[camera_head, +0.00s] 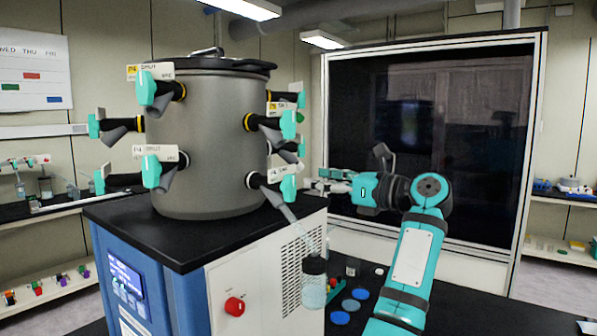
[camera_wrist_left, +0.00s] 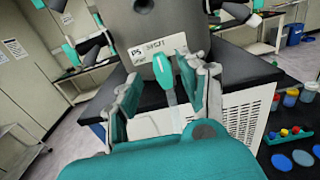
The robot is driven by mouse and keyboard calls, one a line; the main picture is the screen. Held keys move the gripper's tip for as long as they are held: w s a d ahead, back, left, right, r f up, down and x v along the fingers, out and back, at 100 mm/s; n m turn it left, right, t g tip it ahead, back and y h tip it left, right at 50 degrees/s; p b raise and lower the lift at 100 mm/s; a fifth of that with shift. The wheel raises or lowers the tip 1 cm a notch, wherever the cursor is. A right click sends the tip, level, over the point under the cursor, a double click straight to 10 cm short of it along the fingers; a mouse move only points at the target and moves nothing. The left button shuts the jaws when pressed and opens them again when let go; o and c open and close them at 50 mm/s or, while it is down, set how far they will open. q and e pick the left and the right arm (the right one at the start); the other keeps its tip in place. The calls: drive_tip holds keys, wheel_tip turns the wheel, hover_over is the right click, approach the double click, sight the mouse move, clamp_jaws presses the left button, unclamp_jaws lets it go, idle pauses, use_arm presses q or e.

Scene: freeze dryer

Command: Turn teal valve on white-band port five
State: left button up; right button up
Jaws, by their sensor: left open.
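The teal valve (camera_head: 288,187) is on the lower right port of the grey drum, behind a white band (camera_head: 253,181). In the left wrist view the teal valve (camera_wrist_left: 164,78) stands in front of a white P5 tag (camera_wrist_left: 156,48) that reads SHUT. My left gripper (camera_head: 322,186) is open, close to the right of this valve in the head view. In the left wrist view the fingers of the gripper (camera_wrist_left: 165,92) show on either side of the valve. I cannot tell whether they touch it. My right gripper is not in view.
A flask (camera_head: 313,284) hangs from this port, beside the blue and white base cabinet (camera_head: 265,285). Other teal valves (camera_head: 151,172) stick out around the drum (camera_head: 212,140). Blue discs (camera_head: 351,305) and small containers lie on the dark bench. A dark-windowed hood (camera_head: 425,140) stands behind.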

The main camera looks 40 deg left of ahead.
sight(293, 177)
use_arm(q)
drive_tip(key=a, duration=0.1)
drive_tip(key=a+p, duration=0.1)
drive_tip(key=a, duration=0.2)
drive_tip(key=shift+s+a+r, duration=0.2)
drive_tip(key=shift+s+a, duration=0.15)
drive_tip(key=shift+s, duration=0.05)
drive_tip(key=shift+a+f, duration=0.1)
drive_tip(key=shift+a, duration=0.3)
drive_tip(key=shift+a+p, duration=0.3)
drive_tip(key=shift+a, duration=0.05)
clamp_jaws()
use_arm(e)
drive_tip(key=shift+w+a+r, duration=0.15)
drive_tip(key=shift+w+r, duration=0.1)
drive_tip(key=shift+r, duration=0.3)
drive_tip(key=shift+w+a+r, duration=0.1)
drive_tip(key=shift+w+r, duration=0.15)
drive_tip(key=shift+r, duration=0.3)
